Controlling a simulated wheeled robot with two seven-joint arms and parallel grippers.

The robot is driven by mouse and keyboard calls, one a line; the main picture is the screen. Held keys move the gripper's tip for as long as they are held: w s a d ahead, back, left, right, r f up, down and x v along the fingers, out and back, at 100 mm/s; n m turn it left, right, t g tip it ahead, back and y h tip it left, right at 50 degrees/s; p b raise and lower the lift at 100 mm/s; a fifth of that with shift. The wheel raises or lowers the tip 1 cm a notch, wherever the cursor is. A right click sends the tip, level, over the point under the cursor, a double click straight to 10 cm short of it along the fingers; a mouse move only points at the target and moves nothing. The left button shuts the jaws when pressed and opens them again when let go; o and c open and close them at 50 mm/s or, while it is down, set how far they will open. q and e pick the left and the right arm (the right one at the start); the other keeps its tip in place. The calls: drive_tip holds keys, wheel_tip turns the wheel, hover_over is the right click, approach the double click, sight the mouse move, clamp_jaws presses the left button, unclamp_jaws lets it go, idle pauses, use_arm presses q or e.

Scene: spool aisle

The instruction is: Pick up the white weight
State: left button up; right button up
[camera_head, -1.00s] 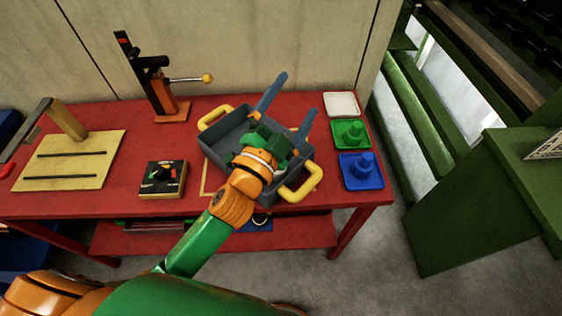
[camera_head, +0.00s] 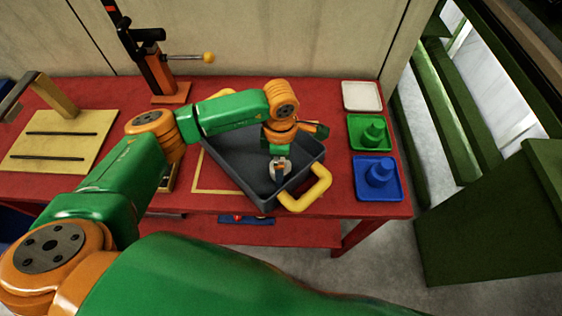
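My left gripper (camera_head: 280,170) points down into the grey tray with yellow handles (camera_head: 312,168). Its fingertips are at a small whitish piece, likely the white weight (camera_head: 287,167), low inside the tray near its front right. A finger covers part of this piece. I cannot tell whether the fingers are closed on it or only around it. My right gripper is not in view.
On the red table (camera_head: 340,206), right of the tray, stand an empty white dish (camera_head: 362,96), a green dish with green weight (camera_head: 374,132) and a blue dish with blue weight (camera_head: 380,172). A toggle clamp (camera_head: 158,72) and wooden board (camera_head: 62,143) are left.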

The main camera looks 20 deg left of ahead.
use_arm(q)
drive_tip(key=shift+w+f, duration=0.2)
drive_tip(key=shift+f, duration=0.6)
drive_tip(key=shift+s, duration=0.1)
drive_tip(key=c, duration=1.6)
drive_tip(key=shift+r, duration=0.15)
